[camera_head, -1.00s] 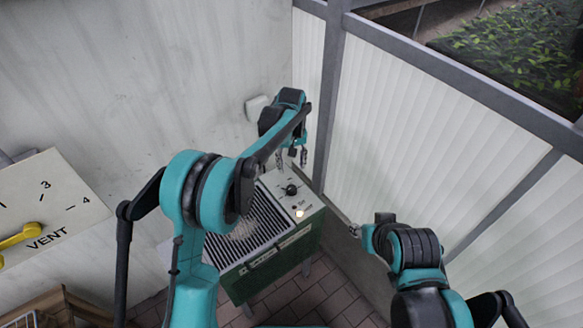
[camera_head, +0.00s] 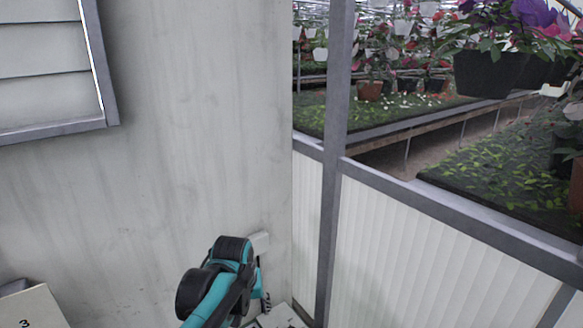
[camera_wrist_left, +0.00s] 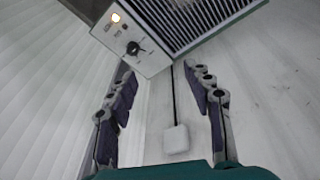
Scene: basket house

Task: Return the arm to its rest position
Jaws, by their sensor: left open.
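My left arm comes up from the bottom edge of the head view. Its gripper (camera_head: 264,303) points down close to the wall corner, with only part of the fingers showing. In the left wrist view the two dark fingers (camera_wrist_left: 159,76) are spread apart with nothing between them. Beyond the fingertips is a grilled box with a pale control panel (camera_wrist_left: 150,58), a black knob (camera_wrist_left: 134,48) and a lit round lamp (camera_wrist_left: 115,18). Only a corner of that panel (camera_head: 280,316) shows in the head view. My right gripper is out of view.
A white wall box (camera_head: 261,242) sits behind my left wrist; it also shows in the left wrist view (camera_wrist_left: 176,139), with a dark cord. A grey-framed partition (camera_head: 410,262) stands to the right, with plants beyond. A pale panel (camera_head: 30,308) is at lower left.

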